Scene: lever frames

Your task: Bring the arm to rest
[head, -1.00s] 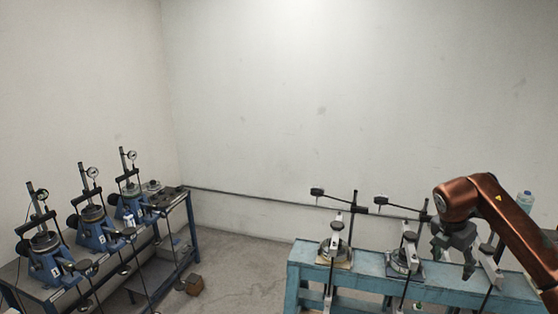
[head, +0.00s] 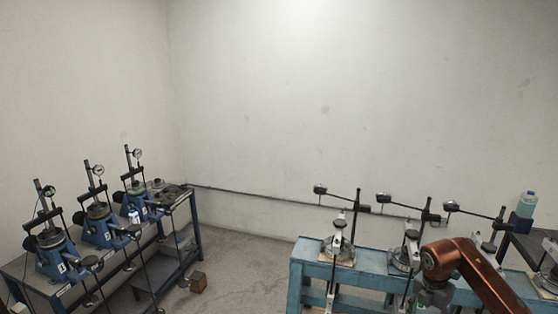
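My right arm (head: 480,280), copper coloured, comes in from the lower right and bends at its elbow in front of the teal bench. My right gripper (head: 434,295) is low, below that bend, near the bottom edge of the head view. Only a dark grey part of it shows, and its fingertips are hidden or out of frame, so I cannot tell whether it is open or shut. My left gripper and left arm are not in view.
A teal bench (head: 375,262) holds several lever frames, one of them at the left end (head: 338,245). Blue lever frames (head: 103,225) with dial gauges stand on a bench at left. A brown block (head: 198,282) lies on the floor. A bottle (head: 527,204) stands far right.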

